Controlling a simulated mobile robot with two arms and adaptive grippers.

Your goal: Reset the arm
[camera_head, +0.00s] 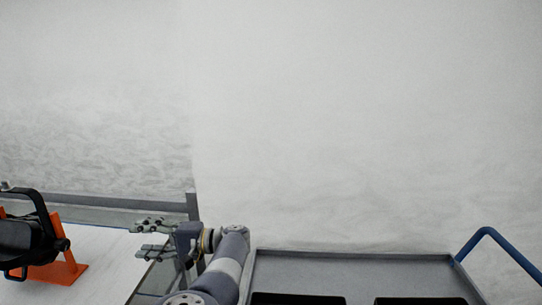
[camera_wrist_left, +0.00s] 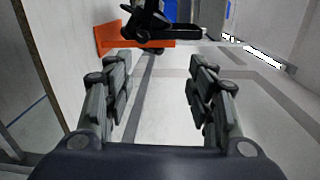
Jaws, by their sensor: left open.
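My left gripper (camera_head: 152,238) is open and empty at the lower left of the head view, its fingers pointing left over the edge of a white surface. In the left wrist view its two fingers (camera_wrist_left: 160,90) stand apart with nothing between them. A black par can (camera_head: 22,236) on an orange stand (camera_head: 62,272) is to the left of the gripper, clear of the fingers. In the left wrist view the black par can (camera_wrist_left: 148,20) and the orange stand (camera_wrist_left: 108,38) show beyond the fingertips. My right gripper is not in view.
A grey cart tray (camera_head: 350,270) with two dark recesses and a blue handle (camera_head: 500,250) is at the bottom right. The white surface (camera_head: 105,265) lies at the lower left, with a grey rail behind it. The wall side above is clear.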

